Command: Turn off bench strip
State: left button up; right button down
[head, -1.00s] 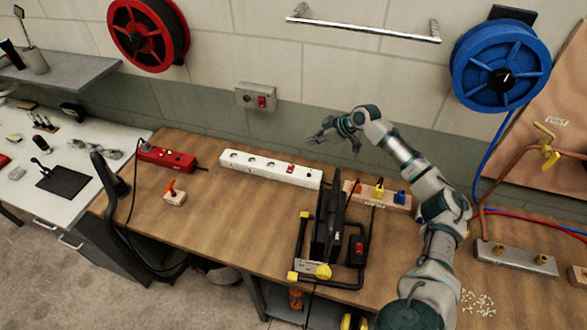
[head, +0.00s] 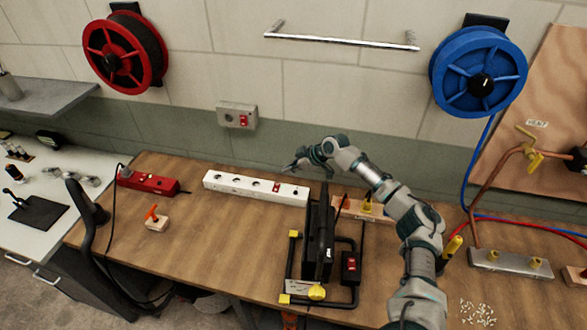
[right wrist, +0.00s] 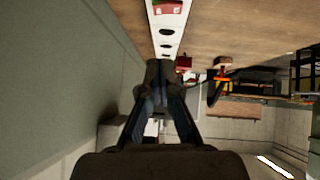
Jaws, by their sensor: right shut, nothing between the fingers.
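The white bench power strip (head: 240,185) lies along the back of the wooden bench, with several dark sockets and a red switch (head: 277,187) near its right end. My right gripper (head: 289,168) is shut and empty. In the head view it appears just above and slightly right of the red switch, apart from it as far as I can tell. In the right wrist view the closed fingers (right wrist: 160,68) lie over part of the strip (right wrist: 165,30), and the red switch (right wrist: 167,7) shows at the top edge. My left gripper is not in view.
A red power strip (head: 148,183) lies to the left. A wall box (head: 237,117) with a red switch hangs behind.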

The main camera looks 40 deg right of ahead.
send_over(274, 184)
jog(key=s, duration=0.2)
jog(key=f, duration=0.4)
jog(key=shift+d, duration=0.35)
jog(key=shift+d+f, duration=0.25)
jog(key=shift+f, duration=1)
jog(key=shift+d+f, duration=0.1)
jog(key=shift+f, duration=0.45)
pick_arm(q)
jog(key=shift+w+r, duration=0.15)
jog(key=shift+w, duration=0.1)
pick_arm(e)
jog(key=shift+f, duration=0.2)
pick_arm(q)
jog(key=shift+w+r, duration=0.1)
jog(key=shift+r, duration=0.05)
